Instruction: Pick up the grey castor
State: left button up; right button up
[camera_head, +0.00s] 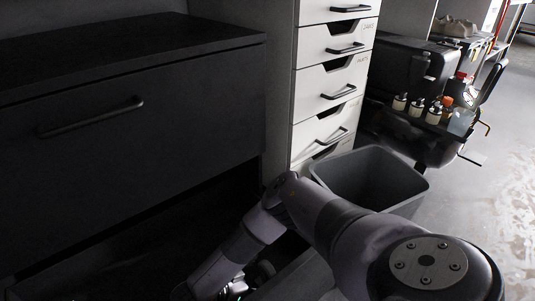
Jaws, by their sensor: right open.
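No grey castor can be made out in the head view. My right arm comes in from the lower right, bends near the middle and reaches down to the lower left. My left gripper is not in view.
A dark cabinet (180,100) with a bar handle fills the left. A white drawer unit (325,80) stands behind a grey open bin (405,190), close to my right arm. A black cart (400,120) with several bottles is at the right. Floor (500,190) is clear at far right.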

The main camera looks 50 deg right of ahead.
jog(key=shift+d, duration=0.1)
jog(key=shift+c, duration=0.6)
jog(key=c, duration=1.3)
